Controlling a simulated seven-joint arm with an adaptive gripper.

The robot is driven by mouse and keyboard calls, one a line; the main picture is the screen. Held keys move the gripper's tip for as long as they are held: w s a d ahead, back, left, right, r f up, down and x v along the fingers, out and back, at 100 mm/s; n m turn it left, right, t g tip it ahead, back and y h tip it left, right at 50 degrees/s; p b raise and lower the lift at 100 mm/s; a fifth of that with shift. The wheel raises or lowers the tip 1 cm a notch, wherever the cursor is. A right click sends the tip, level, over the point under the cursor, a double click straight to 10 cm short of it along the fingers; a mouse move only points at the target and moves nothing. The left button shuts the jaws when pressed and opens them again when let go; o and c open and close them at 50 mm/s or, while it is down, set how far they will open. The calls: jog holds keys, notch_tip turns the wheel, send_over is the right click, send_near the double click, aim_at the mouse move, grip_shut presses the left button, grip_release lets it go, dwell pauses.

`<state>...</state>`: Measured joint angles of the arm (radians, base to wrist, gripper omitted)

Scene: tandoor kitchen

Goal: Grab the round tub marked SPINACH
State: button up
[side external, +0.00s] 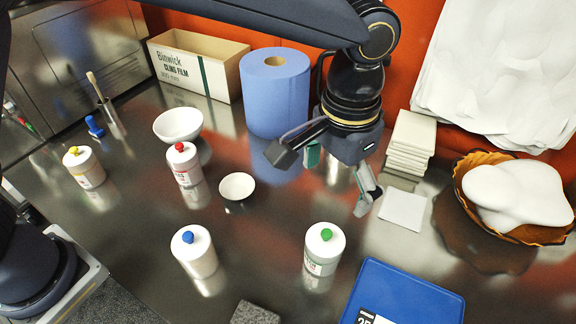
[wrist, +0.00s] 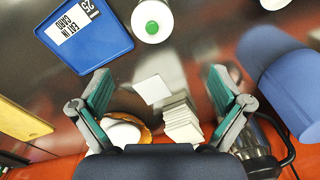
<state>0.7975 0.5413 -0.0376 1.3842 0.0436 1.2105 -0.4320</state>
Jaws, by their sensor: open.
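Several white round tubs with coloured knobs stand upright on the steel counter. The green-knobbed tub (side external: 322,256) is at the front centre right, and it shows at the top of the wrist view (wrist: 140,30). The blue-knobbed tub (side external: 196,258) is to its left, the red-knobbed tub (side external: 184,168) farther back, and the yellow-knobbed tub (side external: 88,172) at far left. Their label words are too small to read, so I cannot tell which says SPINACH. My gripper (side external: 325,178) is open and empty above the counter, behind the green-knobbed tub and apart from it.
A blue tray (side external: 412,292) with a card lies right of the green-knobbed tub. Behind are a blue paper roll (side external: 290,95), a stack of white squares (side external: 411,145) and an amber bowl (side external: 466,208) with white contents. White bowls (side external: 178,124) and (side external: 237,187) stand left.

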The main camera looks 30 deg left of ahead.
aim_at(328, 232)
jog(key=f, duration=0.7)
jog(key=s+f, duration=0.1)
jog(key=f, duration=0.3)
jog(key=shift+d+f, duration=0.15)
jog(key=shift+d, duration=0.15)
jog(key=shift+s+f, duration=0.15)
jog(key=shift+f, duration=3)
jog(key=shift+c, duration=0.3)
jog(key=shift+a, duration=0.1)
jog(key=c, duration=1.3)
jog(key=shift+c, duration=0.5)
jog(key=shift+r, duration=0.15)
